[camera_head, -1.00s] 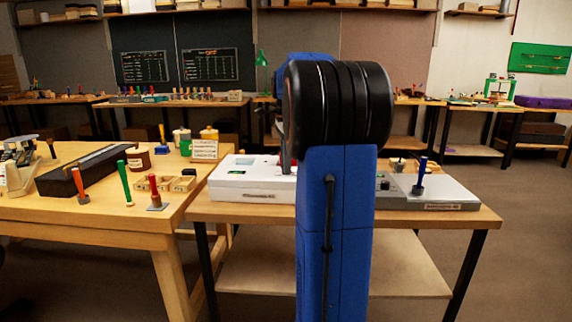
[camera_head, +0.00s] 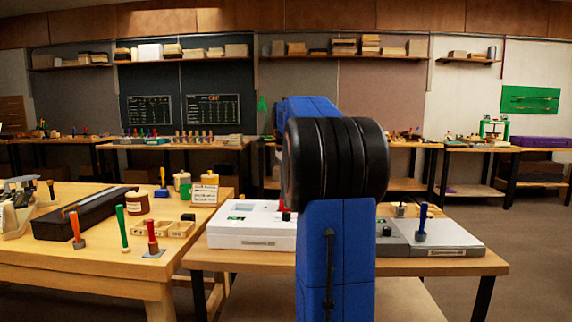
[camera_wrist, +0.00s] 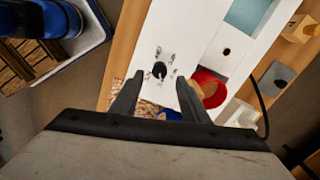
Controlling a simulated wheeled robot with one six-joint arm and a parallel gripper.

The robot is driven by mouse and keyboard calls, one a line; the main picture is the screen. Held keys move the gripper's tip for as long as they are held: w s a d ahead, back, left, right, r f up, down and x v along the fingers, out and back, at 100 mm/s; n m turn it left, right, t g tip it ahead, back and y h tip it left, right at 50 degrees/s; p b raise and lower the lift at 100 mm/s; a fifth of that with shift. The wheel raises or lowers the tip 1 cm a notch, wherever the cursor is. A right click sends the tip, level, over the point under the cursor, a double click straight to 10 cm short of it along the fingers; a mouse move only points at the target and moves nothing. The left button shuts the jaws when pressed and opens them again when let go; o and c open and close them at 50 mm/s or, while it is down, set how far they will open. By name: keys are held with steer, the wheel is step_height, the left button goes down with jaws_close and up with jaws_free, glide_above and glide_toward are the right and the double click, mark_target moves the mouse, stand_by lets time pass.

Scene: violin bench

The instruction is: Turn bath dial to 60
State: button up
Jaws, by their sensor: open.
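A small black dial (camera_wrist: 159,69) sits on a white panel (camera_wrist: 185,40), with small dark marks around it that are too blurred to read. My gripper (camera_wrist: 157,92) is open, its two fingers apart and on either side below the dial in the wrist view; I cannot tell whether they touch the panel. In the head view a white unit (camera_head: 250,231) stands on the small table, partly hidden by my blue arm. The gripper and the dial are hidden there.
A red round thing (camera_wrist: 208,88) lies right of the fingers in the wrist view. A grey unit (camera_head: 447,242) with a black knob (camera_head: 387,230) and a blue-handled tool (camera_head: 421,222) stands right of my arm. A wooden bench (camera_head: 90,262) with tools is at left.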

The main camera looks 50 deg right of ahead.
mark_target(286, 213)
step_height(286, 213, up, 12)
stand_by(0.4)
steer(key=shift+r, duration=0.1)
stand_by(0.4)
